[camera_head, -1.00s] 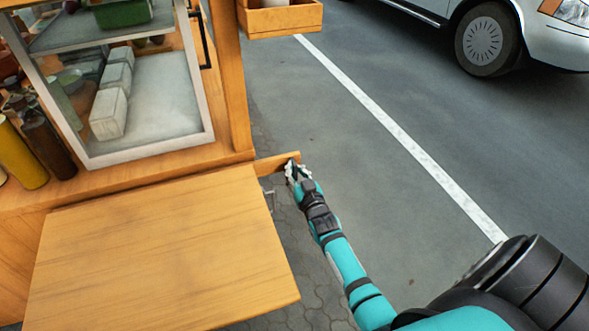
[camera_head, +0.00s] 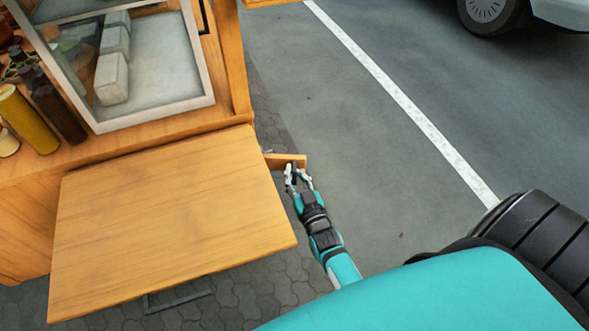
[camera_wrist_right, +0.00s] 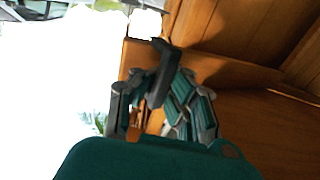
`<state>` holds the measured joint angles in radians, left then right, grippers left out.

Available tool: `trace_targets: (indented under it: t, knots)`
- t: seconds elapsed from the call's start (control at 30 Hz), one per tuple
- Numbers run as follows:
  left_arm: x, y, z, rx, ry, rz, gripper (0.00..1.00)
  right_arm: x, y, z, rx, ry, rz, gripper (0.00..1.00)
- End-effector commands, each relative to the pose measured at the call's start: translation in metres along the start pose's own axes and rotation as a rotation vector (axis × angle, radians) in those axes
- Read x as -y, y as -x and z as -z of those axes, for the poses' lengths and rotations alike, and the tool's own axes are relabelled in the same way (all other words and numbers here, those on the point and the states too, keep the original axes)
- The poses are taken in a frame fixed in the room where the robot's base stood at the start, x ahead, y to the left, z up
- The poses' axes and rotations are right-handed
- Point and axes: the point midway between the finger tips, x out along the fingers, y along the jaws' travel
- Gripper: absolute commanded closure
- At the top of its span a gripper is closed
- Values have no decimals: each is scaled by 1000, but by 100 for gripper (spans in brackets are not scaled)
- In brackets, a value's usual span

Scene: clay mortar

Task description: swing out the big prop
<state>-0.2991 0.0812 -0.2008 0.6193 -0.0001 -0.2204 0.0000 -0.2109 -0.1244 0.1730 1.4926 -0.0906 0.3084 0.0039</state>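The wooden prop (camera_head: 287,160) sticks out past the right edge of the wooden flap (camera_head: 165,215) in the head view. Its inner part is hidden under the flap. My right gripper (camera_head: 297,172) is at the prop's outer end. Its fingers are apart, on either side of a dark upright piece at that end. The right wrist view shows this dark piece (camera_wrist_right: 162,75) between the fingers (camera_wrist_right: 155,105), with a gap beside the left finger. My left gripper is not in view.
A wooden stall with a glass case (camera_head: 150,70) stands behind the flap. Bottles (camera_head: 25,120) stand at the left. A dark metal bar (camera_head: 180,298) shows below the flap. Open pavement (camera_head: 360,150) lies to the right, and a parked car (camera_head: 490,10) is at the top right.

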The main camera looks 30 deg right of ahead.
Motion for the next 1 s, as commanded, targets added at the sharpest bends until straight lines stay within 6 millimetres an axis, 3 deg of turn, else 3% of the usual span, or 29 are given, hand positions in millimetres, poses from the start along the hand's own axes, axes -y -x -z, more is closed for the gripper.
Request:
trace_targets:
  t: [0.07, 0.33, 0.67, 1.0]
  knots:
    - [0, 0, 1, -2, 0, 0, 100, -1, 2, -4, 8, 0, -2, 97]
    - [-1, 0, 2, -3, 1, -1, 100, -1, 1, -2, 4, 1, -2, 63]
    - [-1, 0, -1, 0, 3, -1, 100, -1, 4, -1, 2, 1, -1, 63]
    - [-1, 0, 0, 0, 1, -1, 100, -2, 58, -2, 7, 1, -3, 63]
